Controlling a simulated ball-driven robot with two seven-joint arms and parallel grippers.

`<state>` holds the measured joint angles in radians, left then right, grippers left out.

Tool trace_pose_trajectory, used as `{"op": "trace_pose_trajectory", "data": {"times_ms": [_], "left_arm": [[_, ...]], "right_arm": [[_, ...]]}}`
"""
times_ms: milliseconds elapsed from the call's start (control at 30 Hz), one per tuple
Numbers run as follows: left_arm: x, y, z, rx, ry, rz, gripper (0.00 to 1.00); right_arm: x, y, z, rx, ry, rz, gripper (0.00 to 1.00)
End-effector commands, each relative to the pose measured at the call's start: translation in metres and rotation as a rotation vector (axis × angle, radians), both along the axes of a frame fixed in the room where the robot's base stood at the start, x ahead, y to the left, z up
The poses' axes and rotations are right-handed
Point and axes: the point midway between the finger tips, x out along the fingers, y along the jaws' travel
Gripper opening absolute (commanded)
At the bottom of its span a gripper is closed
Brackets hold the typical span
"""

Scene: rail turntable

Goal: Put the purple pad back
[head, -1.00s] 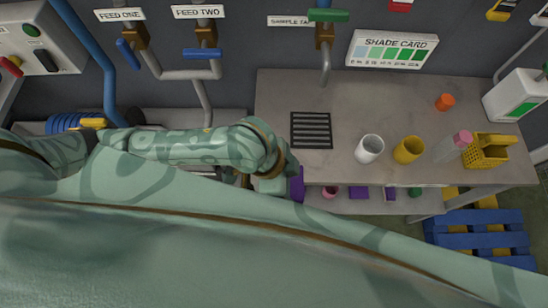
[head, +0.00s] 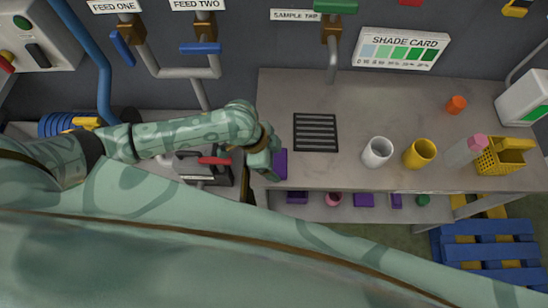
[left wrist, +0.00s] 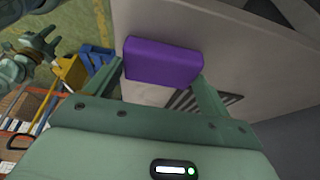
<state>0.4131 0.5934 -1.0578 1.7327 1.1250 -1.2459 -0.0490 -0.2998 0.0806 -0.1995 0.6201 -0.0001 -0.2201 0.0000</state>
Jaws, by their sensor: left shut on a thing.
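The purple pad (head: 281,163) is at the front left edge of the grey bench, partly hidden by my left gripper (head: 273,160). In the left wrist view, the pad (left wrist: 162,62) sits between the two fingers of that gripper, which is shut on it. I cannot tell whether the pad touches the bench top. Other purple pieces (head: 363,200) lie on a low shelf under the bench's front edge. What looks like my right gripper (left wrist: 38,42) shows small at the upper left of the left wrist view; its jaw state is unclear.
On the grey bench (head: 300,90) are a black grille (head: 316,132), a white cup (head: 377,152), a yellow cup (head: 420,153) and a yellow basket (head: 500,157). A red-handled device (head: 213,160) stands left of my gripper. Blue pallets (head: 485,243) lie at lower right.

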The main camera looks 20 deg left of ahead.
Motion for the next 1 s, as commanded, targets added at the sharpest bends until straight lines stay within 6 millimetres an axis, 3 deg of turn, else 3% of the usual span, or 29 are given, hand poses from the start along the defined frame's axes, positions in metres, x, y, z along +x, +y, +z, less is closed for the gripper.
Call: {"op": "trace_pose_trajectory", "data": {"times_ms": [67, 100, 133, 467, 800, 1000], "left_arm": [[-0.001, 0.000, 0.000, 0.001, 0.002, -0.001, 0.63], [-0.001, 0.000, 0.000, 0.002, 0.003, -0.001, 0.92], [-0.001, 0.000, 0.000, 0.002, 0.003, -0.001, 1.00], [-0.001, 0.003, 0.008, 0.003, 0.000, -0.002, 1.00], [-0.009, 0.031, 0.078, 0.004, -0.002, -0.001, 1.00], [-0.013, 0.042, 0.105, 0.002, 0.001, -0.001, 1.00]], "right_arm": [[0.000, 0.000, 0.001, 0.000, 0.000, 0.000, 0.36], [0.000, 0.000, 0.001, 0.000, 0.000, 0.000, 0.36], [0.000, 0.001, 0.001, 0.001, 0.000, 0.000, 0.36], [0.000, 0.001, 0.004, 0.002, -0.002, 0.000, 0.36], [0.003, 0.001, 0.026, 0.002, -0.006, 0.000, 0.36], [0.003, 0.001, 0.033, 0.002, -0.008, 0.000, 0.36]]}}
